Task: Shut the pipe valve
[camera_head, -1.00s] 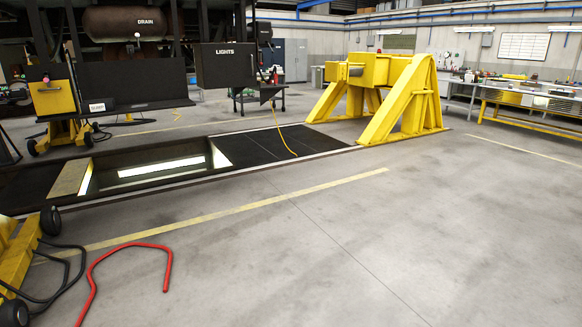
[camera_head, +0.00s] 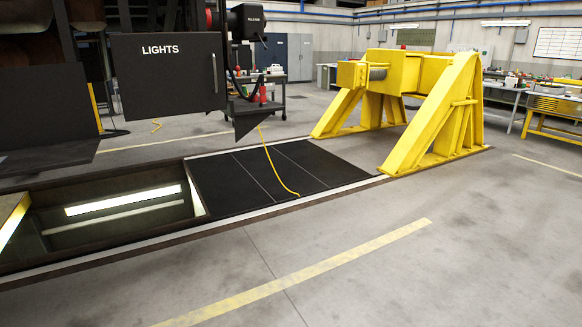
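No pipe valve can be made out in the head view. The dark railcar (camera_head: 60,110) hangs over the pit at the left, with a black box marked LIGHTS (camera_head: 165,75) on its end. To the right of that box is a dark fitting with a small label (camera_head: 246,22) and a red part beside it. A yellow hose or cable (camera_head: 270,158) hangs down to the black floor plates. Neither of my grippers is in view.
A lit pit (camera_head: 120,215) opens in the floor at the left, with black plates (camera_head: 280,175) at its right end. A large yellow buffer stop (camera_head: 425,105) stands beyond the plates. A dark cart (camera_head: 255,100) stands behind. The concrete floor at the front right is clear.

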